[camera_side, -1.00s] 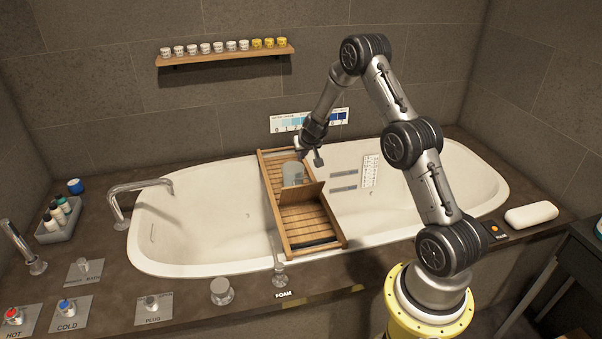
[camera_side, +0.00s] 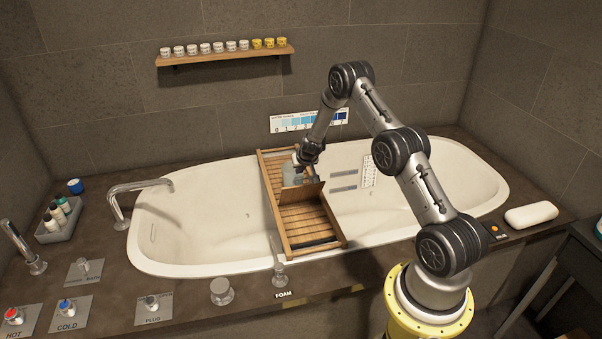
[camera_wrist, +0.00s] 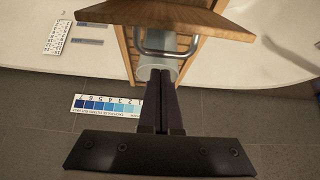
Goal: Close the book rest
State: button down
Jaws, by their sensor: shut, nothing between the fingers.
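The book rest (camera_side: 302,192) is a wooden panel standing tilted up from the slatted bath tray (camera_side: 312,222). In the wrist view the book rest (camera_wrist: 175,14) fills the top middle, with a bent metal bar (camera_wrist: 168,46) below it. My gripper (camera_side: 299,163) is over the far part of the tray, behind the book rest. In the wrist view its fingers (camera_wrist: 161,76) are together and empty, pointing toward the bar and panel, apart from the panel. A grey cup-like vessel (camera_wrist: 152,66) is partly hidden behind the fingertips; it also shows in the side view (camera_side: 290,176).
The tray spans the white bathtub (camera_side: 200,225). A faucet (camera_side: 138,186) stands at the left, and a blue scale strip (camera_side: 308,121) is on the wall behind. A shelf of small cups (camera_side: 225,55) is higher up. The space above the tray's near half is clear.

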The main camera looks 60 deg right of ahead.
jog(key=shift+s+a+f, duration=0.2)
jog(key=shift+s+a, duration=0.3)
jog(key=shift+s+a, duration=0.1)
jog(key=shift+a, duration=0.05)
jog(key=shift+s+a+f, duration=0.1)
jog(key=shift+s+a, duration=0.05)
dwell(0.4)
